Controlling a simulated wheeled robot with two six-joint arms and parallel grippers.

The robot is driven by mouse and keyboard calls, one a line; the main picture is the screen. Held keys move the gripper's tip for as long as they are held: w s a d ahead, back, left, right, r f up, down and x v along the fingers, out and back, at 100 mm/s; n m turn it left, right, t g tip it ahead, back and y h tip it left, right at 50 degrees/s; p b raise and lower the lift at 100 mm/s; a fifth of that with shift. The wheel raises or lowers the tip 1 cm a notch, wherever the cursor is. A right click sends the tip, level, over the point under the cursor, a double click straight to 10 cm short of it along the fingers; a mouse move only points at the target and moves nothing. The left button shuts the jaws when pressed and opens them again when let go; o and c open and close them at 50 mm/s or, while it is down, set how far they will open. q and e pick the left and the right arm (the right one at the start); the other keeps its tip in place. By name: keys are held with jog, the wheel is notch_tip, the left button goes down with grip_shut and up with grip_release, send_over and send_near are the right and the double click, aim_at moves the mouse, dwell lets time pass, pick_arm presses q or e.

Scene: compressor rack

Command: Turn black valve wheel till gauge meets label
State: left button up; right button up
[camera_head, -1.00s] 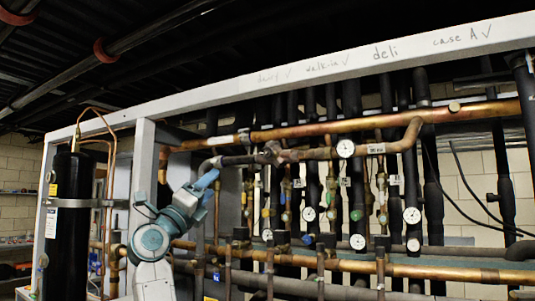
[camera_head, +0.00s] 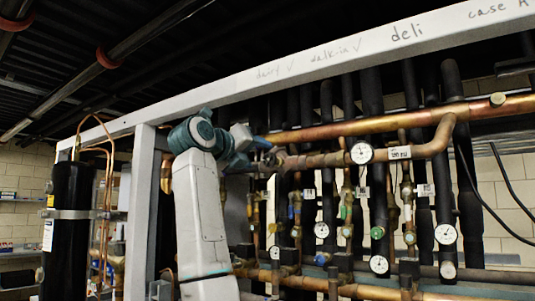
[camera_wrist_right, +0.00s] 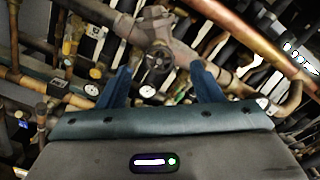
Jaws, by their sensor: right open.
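The black valve wheel (camera_wrist_right: 155,62) sits on a grey valve body, between and beyond the fingertips in the right wrist view. In the head view my right gripper (camera_head: 262,143) is at the valve on the upper copper pipe and hides much of it. My right gripper (camera_wrist_right: 162,68) is open, with blue fingers either side of the wheel in the picture; contact cannot be told. A white-faced gauge (camera_head: 361,152) is on the pipe right of the valve, with a small white label (camera_head: 399,153) beside it. Its needle is too small to read. My left gripper is not in view.
A white frame beam (camera_head: 330,55) runs above the pipes, and a white post (camera_head: 142,205) stands left of my arm. A black cylinder (camera_head: 70,225) stands further left. Several other gauges and dark vertical pipes crowd the rack.

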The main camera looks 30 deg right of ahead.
aim_at(268, 159)
jog(key=p+x, duration=0.1)
jog(key=x, duration=0.4)
jog(key=shift+f, duration=0.15)
jog(key=shift+x, duration=0.95)
jog(key=shift+s+p, duration=0.1)
jog(key=shift+p, duration=0.2)
jog(key=shift+a, duration=0.1)
jog(key=shift+c, duration=1.1)
jog(key=c, duration=0.8)
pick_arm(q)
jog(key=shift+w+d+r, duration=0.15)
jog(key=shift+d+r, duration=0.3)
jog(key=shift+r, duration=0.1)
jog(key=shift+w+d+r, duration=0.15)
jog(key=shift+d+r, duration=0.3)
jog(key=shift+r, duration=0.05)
pick_arm(e)
jog(key=shift+o, duration=0.2)
